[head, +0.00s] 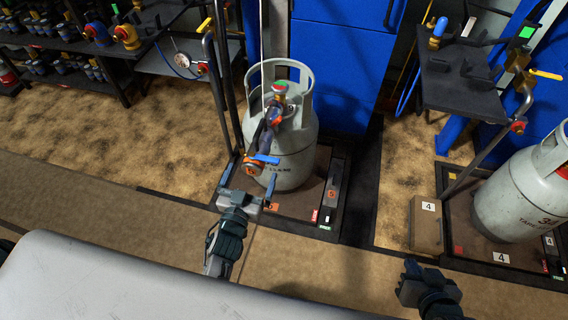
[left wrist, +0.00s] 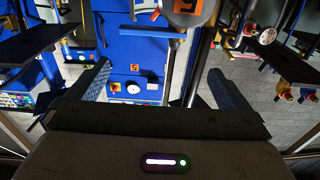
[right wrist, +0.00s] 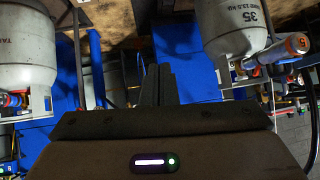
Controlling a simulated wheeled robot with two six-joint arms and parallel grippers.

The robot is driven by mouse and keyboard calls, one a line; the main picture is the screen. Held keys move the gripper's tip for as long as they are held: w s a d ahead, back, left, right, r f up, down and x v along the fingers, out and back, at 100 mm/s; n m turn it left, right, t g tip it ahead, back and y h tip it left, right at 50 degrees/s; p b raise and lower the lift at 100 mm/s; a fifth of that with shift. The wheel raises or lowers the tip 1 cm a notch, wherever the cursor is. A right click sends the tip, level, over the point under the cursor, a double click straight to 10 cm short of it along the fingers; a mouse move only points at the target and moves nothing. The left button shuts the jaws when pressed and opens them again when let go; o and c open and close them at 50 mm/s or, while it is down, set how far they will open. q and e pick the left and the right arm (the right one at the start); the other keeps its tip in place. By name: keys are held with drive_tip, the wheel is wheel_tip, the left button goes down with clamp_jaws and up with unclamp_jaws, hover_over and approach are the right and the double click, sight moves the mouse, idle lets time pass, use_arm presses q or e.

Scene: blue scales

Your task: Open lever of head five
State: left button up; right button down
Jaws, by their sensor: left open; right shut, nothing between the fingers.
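Head five (head: 252,168), with an orange label marked 5, sits at the valve of the grey gas cylinder (head: 290,165). Its blue lever (head: 265,158) sticks out beside the label. The orange label also shows at the top of the left wrist view (left wrist: 192,10). My left gripper (head: 248,182) is open, just in front of and below the head, its fingers apart on either side with nothing between them. I cannot tell whether a finger touches the lever. My right gripper (head: 408,270) is shut and empty, low and to the right; its closed fingers show in the right wrist view (right wrist: 157,85).
The cylinder stands on a scale with a dark post (head: 222,85) at its left. Another cylinder (head: 520,195) stands on a scale marked 4 at the right. A blue cabinet (head: 335,60) is behind. Shelves with valves (head: 75,45) are at the left.

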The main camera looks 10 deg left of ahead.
sight(263, 160)
use_arm(q)
drive_tip(key=shift+g, duration=0.3)
drive_tip(key=w, duration=0.3)
drive_tip(key=w+d+f, duration=0.1)
drive_tip(key=w, duration=0.6)
drive_tip(key=shift+w+d+f, duration=0.2)
drive_tip(key=shift+d+f, duration=0.1)
drive_tip(key=shift+f, duration=0.1)
drive_tip(key=c, duration=1.3)
